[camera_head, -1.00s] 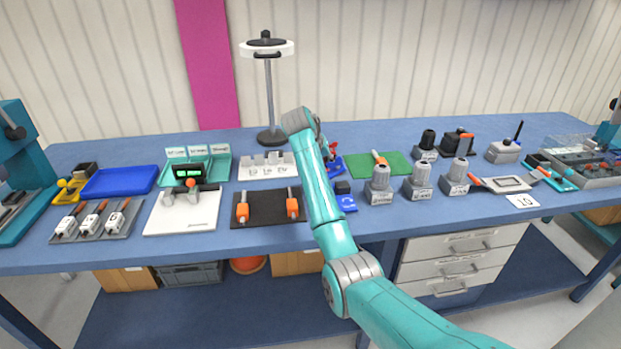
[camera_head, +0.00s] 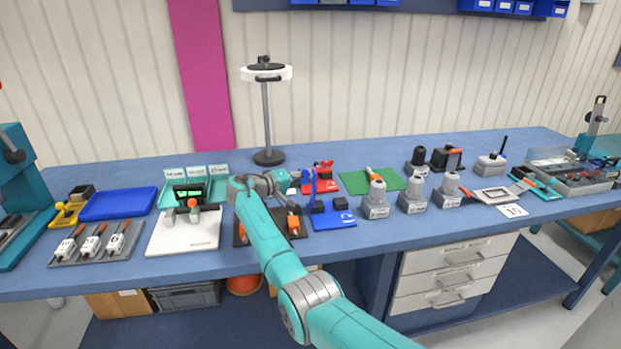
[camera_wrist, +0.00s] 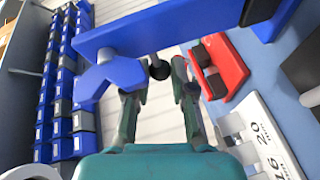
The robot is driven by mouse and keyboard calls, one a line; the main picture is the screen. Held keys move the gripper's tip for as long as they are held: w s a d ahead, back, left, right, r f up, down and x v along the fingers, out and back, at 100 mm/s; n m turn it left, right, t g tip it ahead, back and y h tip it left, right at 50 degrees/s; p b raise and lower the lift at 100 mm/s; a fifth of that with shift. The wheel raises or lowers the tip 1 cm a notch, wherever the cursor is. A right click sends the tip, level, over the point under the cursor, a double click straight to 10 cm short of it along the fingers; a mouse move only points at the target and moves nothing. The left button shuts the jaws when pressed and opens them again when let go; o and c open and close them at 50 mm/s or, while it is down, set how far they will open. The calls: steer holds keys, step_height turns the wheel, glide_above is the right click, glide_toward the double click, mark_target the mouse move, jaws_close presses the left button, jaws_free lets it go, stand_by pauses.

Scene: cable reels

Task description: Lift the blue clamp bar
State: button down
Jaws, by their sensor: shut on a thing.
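The blue clamp bar (camera_head: 313,183) shows in the head view as a narrow upright strip above the blue clamp base (camera_head: 333,217) with its dark blocks. In the wrist view the bar (camera_wrist: 170,28) spans the top of the picture, with a blue winged knob (camera_wrist: 104,76) at its left. My gripper (camera_head: 296,182) is at the bar's left side in the head view. In the wrist view my gripper (camera_wrist: 163,66) has its fingers reaching up to the bar, shut on it. The exact contact is partly hidden. I cannot tell whether the bar is clear of the base.
A red clamp (camera_head: 322,178) stands just behind the bar; its red base (camera_wrist: 228,62) shows in the wrist view. A dark mat with orange-handled tools (camera_head: 294,226) lies below my wrist. A green mat (camera_head: 355,183) and grey holders (camera_head: 376,200) are to the right. A ring lamp (camera_head: 267,120) stands behind.

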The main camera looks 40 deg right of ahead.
steer(key=shift+w+a+f+n+h, duration=0.15)
steer(key=shift+w+a+n+h, duration=0.15)
steer(key=shift+h, duration=0.3)
steer(key=shift+w+a+f+n+h, duration=0.15)
steer(key=shift+a+n+h, duration=0.2)
steer(key=shift+h, duration=0.25)
steer(key=c, duration=1)
jaws_free()
steer(key=a, duration=0.4)
steer(key=w+a, duration=0.1)
steer(key=a, duration=0.3)
steer(key=w+a+f, duration=0.1)
steer(key=a, duration=0.2)
steer(key=shift+a, duration=0.4)
steer(key=shift+w+a, duration=0.1)
